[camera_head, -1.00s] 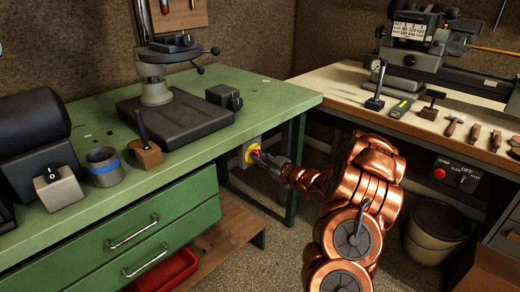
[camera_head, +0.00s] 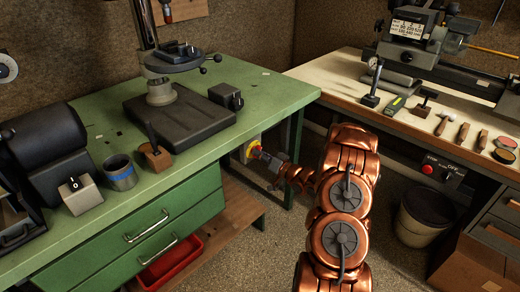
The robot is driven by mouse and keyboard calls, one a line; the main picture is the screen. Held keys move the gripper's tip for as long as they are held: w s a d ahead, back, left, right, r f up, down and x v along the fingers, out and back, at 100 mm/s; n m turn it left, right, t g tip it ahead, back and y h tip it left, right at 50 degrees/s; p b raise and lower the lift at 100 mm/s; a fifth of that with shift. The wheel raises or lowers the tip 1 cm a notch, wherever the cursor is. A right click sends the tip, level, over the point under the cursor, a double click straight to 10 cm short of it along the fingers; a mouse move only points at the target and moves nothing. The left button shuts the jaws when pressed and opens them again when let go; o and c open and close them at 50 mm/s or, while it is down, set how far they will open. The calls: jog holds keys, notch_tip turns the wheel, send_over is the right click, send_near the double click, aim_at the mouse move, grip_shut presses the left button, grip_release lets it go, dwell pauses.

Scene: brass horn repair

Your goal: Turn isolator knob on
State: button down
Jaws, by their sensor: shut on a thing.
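The isolator (camera_head: 249,147) is a pale box with a yellow plate, fixed to the right end of the green bench below its top. Its red knob (camera_head: 255,152) shows only as a small patch, mostly hidden by my gripper. My gripper (camera_head: 262,156) is at the front of the isolator, its fingers shut on the knob. My copper-coloured arm reaches to it from the lower right. The knob's turn angle and any markings are too small and too covered to read.
The green bench (camera_head: 90,225) with drawers stands close left of my gripper. A wooden bench (camera_head: 335,95) is at the right, with a control panel (camera_head: 444,172) on its front. A bin (camera_head: 420,220) stands on the floor right of my arm. Floor between the benches is clear.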

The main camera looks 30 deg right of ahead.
jog(key=shift+m+p, duration=0.65)
jog(key=shift+m, duration=0.35)
jog(key=c, duration=1.1)
grip_release()
jog(key=shift+v, duration=6)
